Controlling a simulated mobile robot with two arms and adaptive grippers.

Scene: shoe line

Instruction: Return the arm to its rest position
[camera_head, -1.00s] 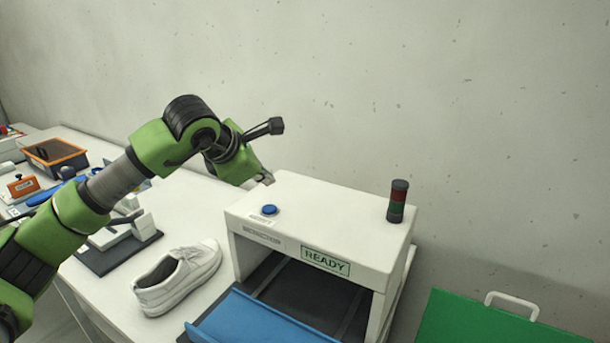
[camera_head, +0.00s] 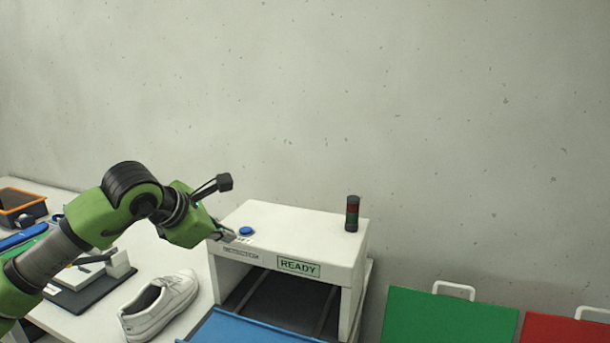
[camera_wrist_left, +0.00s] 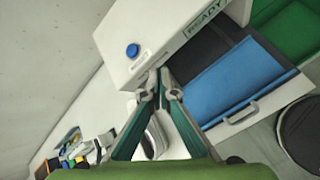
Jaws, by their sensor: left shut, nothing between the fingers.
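My left arm comes in from the left in the head view, and its green and black links arch over the table. My left gripper (camera_head: 228,235) is shut and empty beside the front left top edge of the white READY machine (camera_head: 330,235), close to the blue button (camera_head: 246,231). In the left wrist view, the gripper's fingertips (camera_wrist_left: 158,86) come together in front of the machine's edge, with the blue button (camera_wrist_left: 132,50) above them. My right gripper is not in view.
A white shoe (camera_head: 160,305) stands on the white table left of the machine. A blue tray (camera_head: 250,328) lies at its opening. Green (camera_head: 450,318) and red (camera_head: 565,330) panels with white handles are at right.

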